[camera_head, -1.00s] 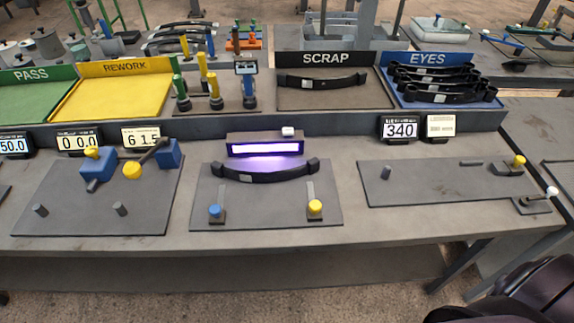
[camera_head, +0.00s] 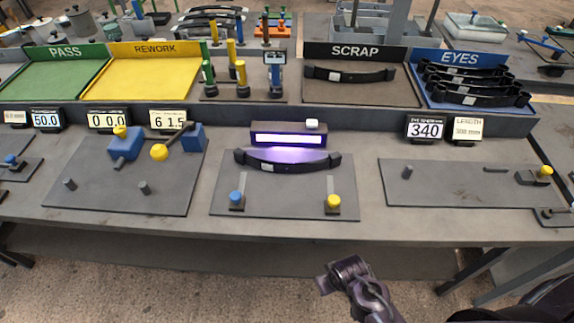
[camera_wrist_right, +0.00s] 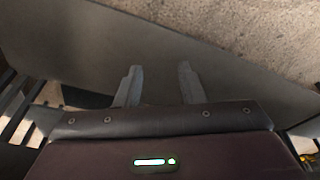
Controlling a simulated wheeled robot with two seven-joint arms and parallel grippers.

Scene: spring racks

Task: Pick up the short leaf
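A black leaf (camera_head: 288,162) with an eye at each end lies on the middle dark plate (camera_head: 285,203), in front of a glowing purple lamp (camera_head: 289,136). Another black leaf (camera_head: 348,76) lies in the SCRAP tray (camera_head: 359,95). Several black leaves (camera_head: 473,84) are stacked in the blue EYES tray (camera_head: 428,98). I cannot tell which leaf is meant as the short one. My right gripper (camera_head: 326,282) is in front of the bench, apart from every leaf. In the right wrist view its two fingers (camera_wrist_right: 160,72) stand apart with nothing between them. My left gripper is out of view.
A blue knob (camera_head: 236,197) and a yellow knob (camera_head: 333,202) stand on the middle plate. A left fixture (camera_head: 124,144) has blue blocks. A right plate (camera_head: 447,185) carries small pegs. Displays (camera_head: 425,128) line the raised back ledge. The bench's front strip is clear.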

